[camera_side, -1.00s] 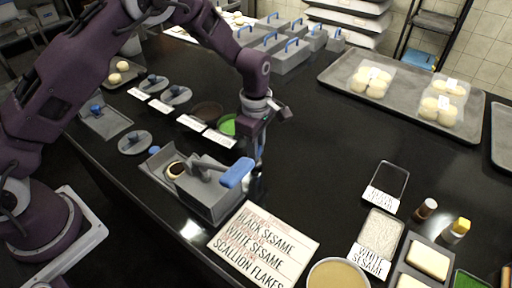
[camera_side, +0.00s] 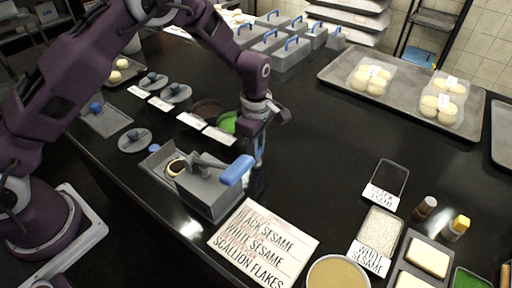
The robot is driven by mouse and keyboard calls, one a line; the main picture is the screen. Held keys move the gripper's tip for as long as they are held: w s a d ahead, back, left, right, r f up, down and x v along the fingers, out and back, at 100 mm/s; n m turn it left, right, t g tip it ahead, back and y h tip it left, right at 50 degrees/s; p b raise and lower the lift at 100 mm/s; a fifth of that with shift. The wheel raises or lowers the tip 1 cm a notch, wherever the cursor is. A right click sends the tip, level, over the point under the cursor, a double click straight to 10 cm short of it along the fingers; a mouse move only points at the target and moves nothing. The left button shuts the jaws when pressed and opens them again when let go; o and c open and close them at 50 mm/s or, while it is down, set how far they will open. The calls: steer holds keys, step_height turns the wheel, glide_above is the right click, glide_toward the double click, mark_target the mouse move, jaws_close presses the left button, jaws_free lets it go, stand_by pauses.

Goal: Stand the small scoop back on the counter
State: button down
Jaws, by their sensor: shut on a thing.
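My gripper (camera_side: 260,126) is over the black counter (camera_side: 320,150), just behind the grey box with the blue handle. It is shut on the small scoop (camera_side: 259,150), a narrow, upright grey-blue shape below the fingers. The scoop's lower end is partly hidden by the box's blue handle, and I cannot tell whether it touches the counter.
The grey box (camera_side: 207,194) with its blue handle (camera_side: 237,170) stands close in front. A green dish (camera_side: 227,122) and a dark dish sit to the left with white labels. A printed sign (camera_side: 263,243) lies nearer the front edge.

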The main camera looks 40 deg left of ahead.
steer(key=shift+f, duration=0.1)
steer(key=c, duration=1.2)
jaws_free()
step_height(320, 180, up, 6)
steer(key=shift+r, duration=0.2)
steer(key=s+a+r+m+t+h, duration=0.1)
steer(key=s+a+r+m, duration=0.2)
steer(key=r, duration=0.5)
steer(key=s+a+r+m+t, duration=0.1)
steer(key=s+r+m, duration=0.4)
steer(key=r, duration=0.4)
steer(key=s+a+r+m+t, duration=0.1)
steer(key=s+m, duration=0.2)
steer(key=s, duration=0.4)
steer(key=s+a+r+m+t, duration=0.1)
steer(key=s+a+m, duration=0.1)
steer(key=s+m, duration=0.2)
steer(key=s+a+r+m+t+y, duration=0.1)
steer(key=s+m, duration=0.3)
steer(key=s, duration=0.7)
steer(key=shift+a+r+t, duration=0.25)
steer(key=shift+r+t, duration=0.05)
